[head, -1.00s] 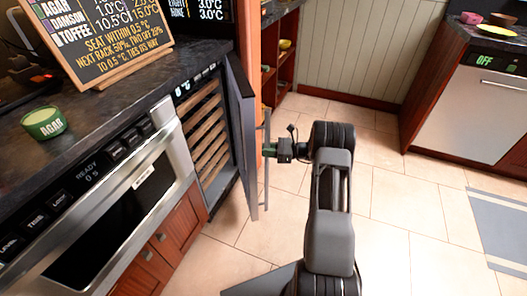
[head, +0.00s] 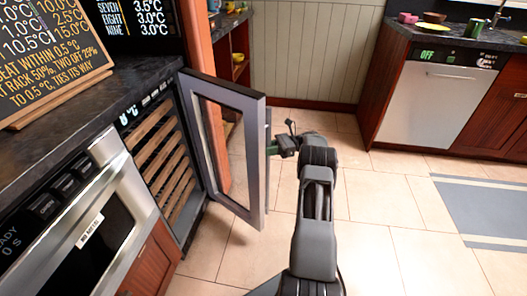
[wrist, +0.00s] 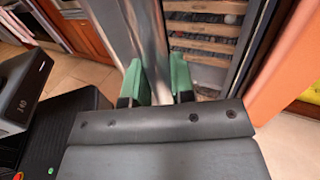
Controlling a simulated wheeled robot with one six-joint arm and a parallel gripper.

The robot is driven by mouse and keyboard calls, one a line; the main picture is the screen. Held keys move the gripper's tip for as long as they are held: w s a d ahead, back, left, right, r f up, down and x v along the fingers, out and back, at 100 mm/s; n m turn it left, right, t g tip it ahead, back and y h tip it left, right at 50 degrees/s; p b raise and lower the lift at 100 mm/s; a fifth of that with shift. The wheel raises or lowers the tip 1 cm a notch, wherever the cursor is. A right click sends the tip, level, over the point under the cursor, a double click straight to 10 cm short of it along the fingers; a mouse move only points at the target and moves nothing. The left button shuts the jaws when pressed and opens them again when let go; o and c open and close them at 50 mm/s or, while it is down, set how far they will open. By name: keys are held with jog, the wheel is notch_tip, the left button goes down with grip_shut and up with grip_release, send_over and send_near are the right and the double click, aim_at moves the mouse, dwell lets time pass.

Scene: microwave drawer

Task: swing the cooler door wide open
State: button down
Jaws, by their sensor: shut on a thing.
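The cooler door (head: 256,160) is a grey frame with a glass pane, standing partly open on the cooler (head: 163,160). Wooden racks (head: 160,155) show inside. My gripper (head: 272,149) is at the outer face of the door, near its free edge, partly hidden behind the frame. In the wrist view the green fingers (wrist: 158,80) are shut on the metal door handle (wrist: 146,45); the racks show beyond. The handle is mostly hidden behind the door in the head view.
A microwave drawer (head: 100,225) is left of the cooler under a dark counter (head: 100,100). A chalkboard (head: 45,50) stands on the counter. The tiled floor (head: 380,215) right of the door is clear. A dishwasher (head: 430,105) stands at the far right.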

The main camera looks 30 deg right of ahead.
aim_at(264, 138)
jog(key=shift+w+a, duration=0.15)
jog(key=shift+w, duration=0.05)
jog(key=c, duration=1.1)
grip_release()
jog(key=shift+w+a, duration=0.1)
jog(key=shift+a, duration=0.05)
jog(key=shift+c, duration=0.2)
jog(key=shift+o, duration=0.8)
jog(key=shift+d, duration=0.25)
jog(key=s+r+p, duration=0.1)
jog(key=r, duration=0.2)
jog(key=s+a+r+p, duration=0.1)
jog(key=r+p, duration=0.1)
jog(key=r, duration=0.1)
jog(key=s+r+p, duration=0.1)
jog(key=s+r, duration=0.1)
jog(key=r, duration=0.1)
jog(key=shift+s+a, duration=0.1)
jog(key=shift+a, duration=0.2)
jog(key=s+a+r+p, duration=0.3)
jog(key=s+r, duration=0.1)
jog(key=s, duration=0.5)
jog(key=shift+a, duration=0.25)
